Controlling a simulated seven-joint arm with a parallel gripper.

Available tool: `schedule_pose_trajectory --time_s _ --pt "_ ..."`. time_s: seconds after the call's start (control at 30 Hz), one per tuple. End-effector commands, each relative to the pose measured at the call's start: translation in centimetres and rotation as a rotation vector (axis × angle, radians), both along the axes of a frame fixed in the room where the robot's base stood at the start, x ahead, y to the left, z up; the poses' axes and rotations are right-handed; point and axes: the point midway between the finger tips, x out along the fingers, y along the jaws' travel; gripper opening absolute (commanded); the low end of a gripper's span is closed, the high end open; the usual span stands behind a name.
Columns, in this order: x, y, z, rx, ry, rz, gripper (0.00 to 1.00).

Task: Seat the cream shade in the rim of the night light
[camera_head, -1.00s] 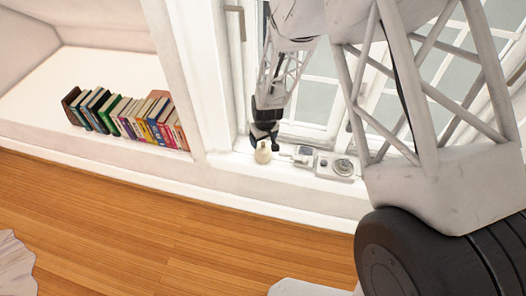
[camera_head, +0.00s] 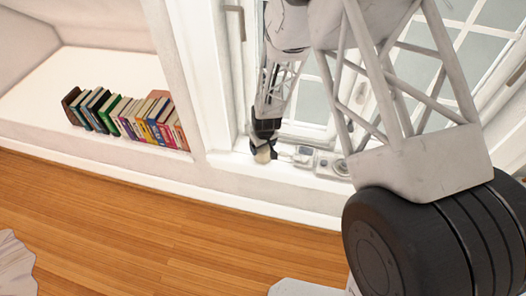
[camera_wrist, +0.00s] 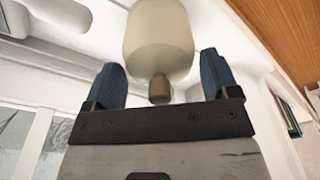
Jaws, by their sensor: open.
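The cream shade (camera_wrist: 160,38) is a rounded, pale piece with a small brown-grey knob at its near end, in the wrist view. In the head view the shade (camera_head: 262,157) is on the white window sill at my gripper (camera_head: 263,146). In the wrist view my gripper (camera_wrist: 161,72) is open, with its blue fingers on either side of the knob and gaps to both. A pale unit with a round fitting (camera_head: 341,167), perhaps the night light, is on the sill to the right, partly hidden by my arm; its rim is not clear.
Small pale items (camera_head: 303,155) are on the sill (camera_head: 230,160) between the shade and the round fitting. The window is close behind. A row of books (camera_head: 130,118) is in the alcove at left. The wooden floor (camera_head: 150,215) is clear in front.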

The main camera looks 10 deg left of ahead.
Motion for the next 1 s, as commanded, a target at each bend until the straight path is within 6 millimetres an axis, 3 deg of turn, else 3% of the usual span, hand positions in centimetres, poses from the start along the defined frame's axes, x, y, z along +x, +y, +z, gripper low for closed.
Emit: schedule_pose_trajectory --time_s 0.3,0.5,1.0 --pt "0.00 0.00 0.01 0.000 0.000 0.000 0.79" --pt "0.01 0.01 0.02 0.000 0.000 0.000 0.53" --pt "0.05 0.02 0.90 0.001 -0.002 0.000 0.52"
